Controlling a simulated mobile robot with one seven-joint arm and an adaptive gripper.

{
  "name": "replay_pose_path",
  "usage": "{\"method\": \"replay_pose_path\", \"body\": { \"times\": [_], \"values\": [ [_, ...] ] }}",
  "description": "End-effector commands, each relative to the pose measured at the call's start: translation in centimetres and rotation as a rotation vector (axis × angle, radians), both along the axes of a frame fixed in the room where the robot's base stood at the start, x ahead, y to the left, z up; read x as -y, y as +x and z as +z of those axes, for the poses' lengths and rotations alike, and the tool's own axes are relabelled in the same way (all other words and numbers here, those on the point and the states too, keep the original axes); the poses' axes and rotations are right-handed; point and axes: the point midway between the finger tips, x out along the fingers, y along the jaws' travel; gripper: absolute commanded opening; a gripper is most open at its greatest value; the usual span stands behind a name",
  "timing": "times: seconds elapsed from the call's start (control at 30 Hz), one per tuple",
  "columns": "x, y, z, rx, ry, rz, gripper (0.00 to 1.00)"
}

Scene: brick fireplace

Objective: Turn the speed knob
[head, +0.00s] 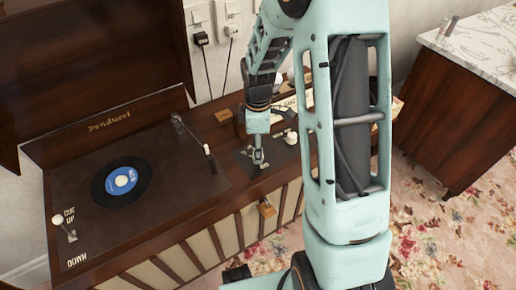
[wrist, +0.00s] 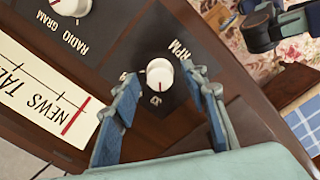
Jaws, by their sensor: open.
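The speed knob (wrist: 159,74) is a small white round knob with a red mark, beside the printed letters RPM on a dark panel. In the wrist view my gripper (wrist: 161,77) is open, with one blue finger on each side of the knob. The right fingertip looks very close to the knob, and I cannot tell whether it touches. The left fingertip stands a little apart from it. In the head view my gripper (head: 258,157) points down at the dark panel to the right of the turntable, and I cannot make out the knob there.
A second white knob (wrist: 72,5), marked RADIO GRAM, and a tuning scale (wrist: 45,98) lie left of the speed knob. The turntable holds a record (head: 121,181), with a tonearm (head: 193,134) near my gripper. A cue lever (head: 63,228) is at far left. A marble-topped cabinet (head: 447,118) stands right.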

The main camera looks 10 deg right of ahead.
Motion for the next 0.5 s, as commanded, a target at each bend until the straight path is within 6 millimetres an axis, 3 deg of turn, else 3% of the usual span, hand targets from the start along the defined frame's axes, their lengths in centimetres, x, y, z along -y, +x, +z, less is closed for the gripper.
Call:
{"method": "replay_pose_path", "body": {
  "times": [0.17, 0.5],
  "values": [
    [0.0, 0.0, 0.02, 0.0, 0.0, 0.0, 0.41],
    [-0.01, 0.0, 0.05, 0.0, 0.0, 0.0, 0.04]
  ]
}}
